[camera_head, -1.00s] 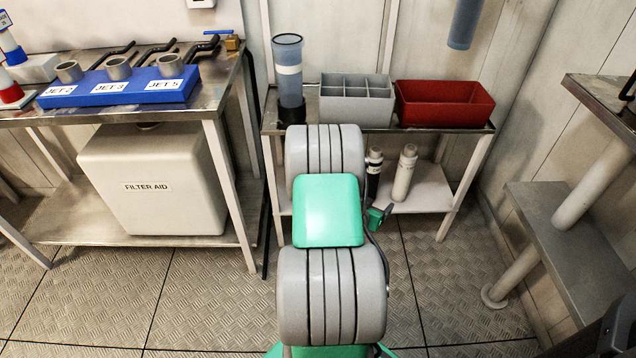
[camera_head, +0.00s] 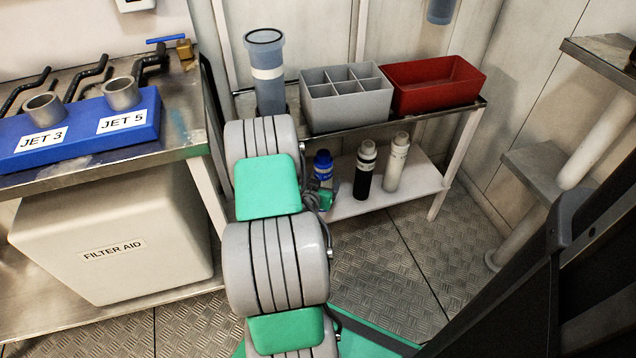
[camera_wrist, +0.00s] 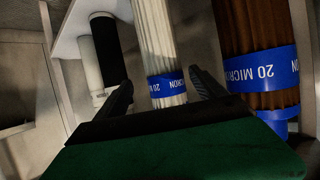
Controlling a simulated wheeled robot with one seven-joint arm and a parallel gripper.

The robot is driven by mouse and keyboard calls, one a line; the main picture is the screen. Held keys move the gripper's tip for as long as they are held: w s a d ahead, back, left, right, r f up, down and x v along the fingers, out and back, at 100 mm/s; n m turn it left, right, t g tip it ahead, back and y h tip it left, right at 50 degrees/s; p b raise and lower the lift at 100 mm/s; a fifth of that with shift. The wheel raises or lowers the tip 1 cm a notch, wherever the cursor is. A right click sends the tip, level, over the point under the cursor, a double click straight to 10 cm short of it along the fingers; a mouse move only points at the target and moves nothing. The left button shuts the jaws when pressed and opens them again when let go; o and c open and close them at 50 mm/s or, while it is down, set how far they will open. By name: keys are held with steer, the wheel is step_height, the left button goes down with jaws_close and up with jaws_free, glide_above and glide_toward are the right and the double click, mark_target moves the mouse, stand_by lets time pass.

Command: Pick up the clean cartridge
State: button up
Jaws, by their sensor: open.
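The clean cartridge (camera_wrist: 155,40) is white and pleated, with a blue "20 MICRON" band. In the wrist view it shows between the two dark fingers of my gripper (camera_wrist: 161,80), which is open. I cannot tell whether either finger touches it. A brown pleated cartridge (camera_wrist: 245,25) with the same blue band is close by on the right. In the head view a blue-topped cartridge (camera_head: 323,165) stands on the lower shelf, partly hidden by my arm. My fingers are hidden there.
A black cartridge (camera_head: 365,172) and a plain white one (camera_head: 396,165) stand beside it on the lower shelf (camera_head: 420,178). Above are a grey divided bin (camera_head: 345,115), a red bin (camera_head: 435,100) and a clear housing (camera_head: 268,90). A filter aid box (camera_head: 110,245) stands at left.

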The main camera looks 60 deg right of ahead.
steer(key=x, duration=0.1)
steer(key=b+x, duration=0.1)
steer(key=x, duration=0.2)
steer(key=shift+w+d+f+b, duration=0.1)
steer(key=shift+w+f+b, duration=0.3)
steer(key=shift+w, duration=0.05)
steer(key=shift+d, duration=0.3)
steer(key=shift+c, duration=0.4)
steer(key=c, duration=1.5)
